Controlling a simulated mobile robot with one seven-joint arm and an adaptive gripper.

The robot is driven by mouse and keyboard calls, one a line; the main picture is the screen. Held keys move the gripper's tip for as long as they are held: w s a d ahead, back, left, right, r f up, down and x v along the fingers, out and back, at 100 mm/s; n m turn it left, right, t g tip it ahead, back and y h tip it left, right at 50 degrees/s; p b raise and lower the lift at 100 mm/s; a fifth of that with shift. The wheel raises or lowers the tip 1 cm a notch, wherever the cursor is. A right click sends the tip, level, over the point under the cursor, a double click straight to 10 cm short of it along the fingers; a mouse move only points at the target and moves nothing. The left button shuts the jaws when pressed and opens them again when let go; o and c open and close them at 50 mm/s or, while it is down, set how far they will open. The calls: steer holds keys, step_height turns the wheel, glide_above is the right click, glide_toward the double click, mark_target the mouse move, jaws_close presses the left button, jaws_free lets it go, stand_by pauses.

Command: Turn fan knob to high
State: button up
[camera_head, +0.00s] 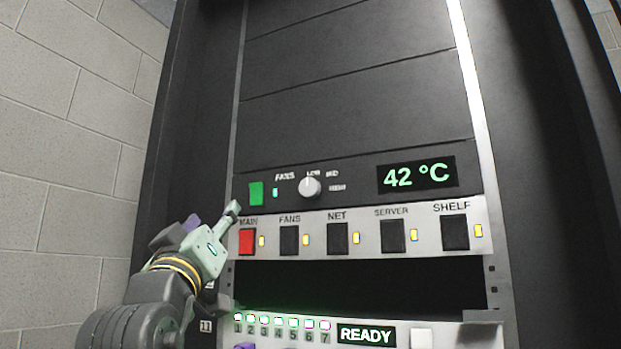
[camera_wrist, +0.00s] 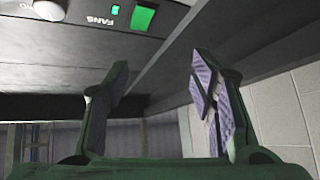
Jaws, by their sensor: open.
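The fan knob (camera_head: 310,187) is a round pale dial on the dark fan panel, with LOW, MID and HIGH printed around its upper and right side. Its mark seems to point up near LOW, but it is small. The knob (camera_wrist: 48,10) is cut off at the top left of the wrist view. My gripper (camera_head: 234,209) is to the left of and below the knob, near the panel's lower left corner. In the wrist view its two fingers (camera_wrist: 160,78) are apart with nothing between them.
Left of the knob are a green switch (camera_head: 256,193) and a small green light. A display (camera_head: 416,175) reads 42 °C. Below is a row of switches, with a red MAIN switch (camera_head: 246,241) close to my gripper. Lower down, a panel reads READY (camera_head: 366,335).

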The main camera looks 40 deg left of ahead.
steer(key=w+d+r+m+h, duration=0.3)
steer(key=d+r+h, duration=0.2)
steer(key=r+h, duration=0.1)
steer(key=m+g+h+p, duration=0.2)
steer(key=h, duration=0.2)
glide_toward(308, 188)
steer(key=shift+g, duration=0.3)
steer(key=p+x, duration=0.1)
steer(key=x, duration=0.2)
steer(key=p+x, duration=0.1)
steer(key=x, duration=0.2)
steer(key=p+x, duration=0.1)
steer(key=x, duration=0.2)
steer(key=shift+w+r, duration=0.1)
steer(key=shift+r, duration=0.2)
steer(key=c, duration=1.1)
steer(key=shift+c, duration=0.2)
